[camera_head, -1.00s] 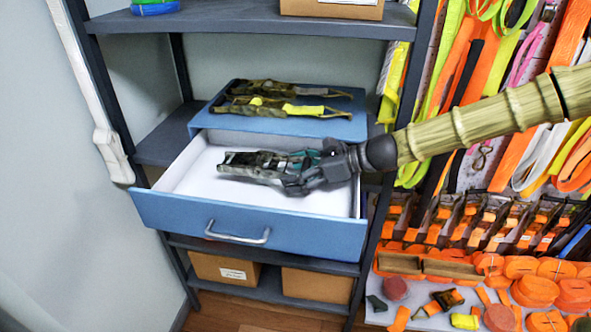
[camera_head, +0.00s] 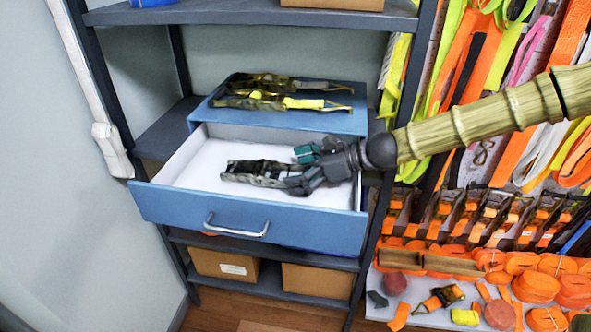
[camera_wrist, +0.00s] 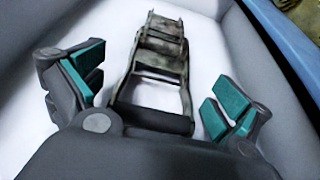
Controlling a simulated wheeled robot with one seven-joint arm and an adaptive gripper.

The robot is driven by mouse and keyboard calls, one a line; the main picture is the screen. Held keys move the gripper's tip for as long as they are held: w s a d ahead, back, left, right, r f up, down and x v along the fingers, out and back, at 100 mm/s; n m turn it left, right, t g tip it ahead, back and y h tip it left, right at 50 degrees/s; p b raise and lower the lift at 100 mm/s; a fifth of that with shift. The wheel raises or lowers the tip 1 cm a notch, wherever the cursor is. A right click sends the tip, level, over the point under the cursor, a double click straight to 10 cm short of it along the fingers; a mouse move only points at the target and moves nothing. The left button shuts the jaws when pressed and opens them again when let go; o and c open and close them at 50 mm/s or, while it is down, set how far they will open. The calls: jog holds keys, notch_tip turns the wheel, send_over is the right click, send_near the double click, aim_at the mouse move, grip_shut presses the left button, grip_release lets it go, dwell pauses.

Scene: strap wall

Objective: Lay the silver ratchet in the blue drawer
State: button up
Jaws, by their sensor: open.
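The silver ratchet (camera_head: 256,173) is a worn metal frame inside the open blue drawer (camera_head: 170,206). In the wrist view the ratchet (camera_wrist: 160,72) appears to lie on the white drawer floor, its dark handle bar nearest my gripper. My gripper (camera_head: 296,170) is inside the drawer at its right part, just right of the ratchet. In the wrist view my gripper (camera_wrist: 152,84) has its teal-padded fingers spread wide on either side of the ratchet, with gaps between pads and metal. The near end of the ratchet is partly hidden by my gripper's body.
Straps with ratchets (camera_head: 280,103) lie on top of the blue cabinet behind the drawer. A dark shelf post (camera_head: 374,215) stands close right of the drawer. Orange straps (camera_head: 535,285) crowd the right side. The drawer's left part is clear.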

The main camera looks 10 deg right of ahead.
notch_tip(320, 180, up, 10)
dwell(0.9)
jog(key=shift+f, duration=0.15)
jog(key=shift+f, duration=4.9)
jog(key=shift+r, duration=0.3)
jog(key=shift+f, duration=0.2)
